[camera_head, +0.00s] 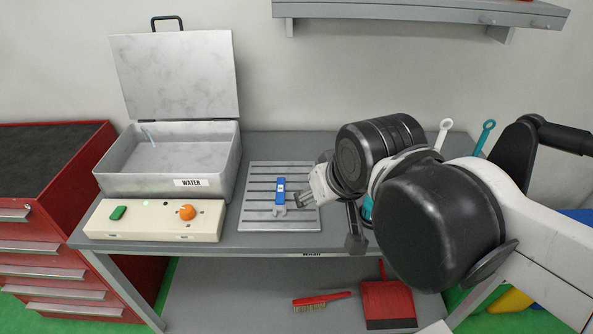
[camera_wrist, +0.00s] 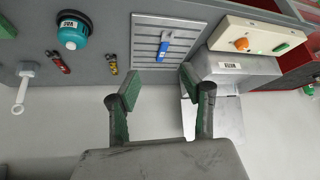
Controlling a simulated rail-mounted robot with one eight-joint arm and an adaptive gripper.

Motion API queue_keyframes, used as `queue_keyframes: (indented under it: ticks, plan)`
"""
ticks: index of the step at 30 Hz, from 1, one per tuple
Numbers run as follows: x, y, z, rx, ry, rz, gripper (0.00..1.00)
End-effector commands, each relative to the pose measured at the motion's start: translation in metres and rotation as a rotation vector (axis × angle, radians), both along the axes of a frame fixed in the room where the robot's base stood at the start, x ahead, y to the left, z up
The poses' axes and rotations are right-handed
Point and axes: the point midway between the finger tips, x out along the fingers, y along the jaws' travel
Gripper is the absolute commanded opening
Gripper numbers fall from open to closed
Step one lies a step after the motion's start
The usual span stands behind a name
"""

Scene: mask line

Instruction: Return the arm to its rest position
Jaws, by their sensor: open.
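My gripper (camera_head: 305,199) is in front of the grooved grey plate (camera_head: 255,225) in the head view, beside its right part. In the wrist view my gripper (camera_wrist: 158,88) has its two green-padded fingers spread wide apart with nothing between them. My arm reaches in from the right and hides the right part of the bench. A blue object with a grey end (camera_head: 280,190) lies on the plate. It also shows in the wrist view (camera_wrist: 164,46), beyond the fingertips and apart from them.
An open metal box labelled WATER (camera_head: 170,172) stands at the bench's left, lid raised. A control box (camera_head: 150,219) with a green and an orange button is in front of it. A teal container (camera_wrist: 72,33) stands on the bench. A shelf (camera_head: 420,12) hangs above.

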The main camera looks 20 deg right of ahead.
Motion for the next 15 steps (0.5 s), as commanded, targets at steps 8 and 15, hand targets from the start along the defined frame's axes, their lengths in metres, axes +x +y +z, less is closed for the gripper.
queue_keyframes:
  ticks: [8,15]
  plan:
    - [-0.0108,0.0001,-0.0042,-0.01,-0.032,0.015,0.42]
    - [-0.0105,0.0001,-0.005,-0.01,-0.032,0.015,0.42]
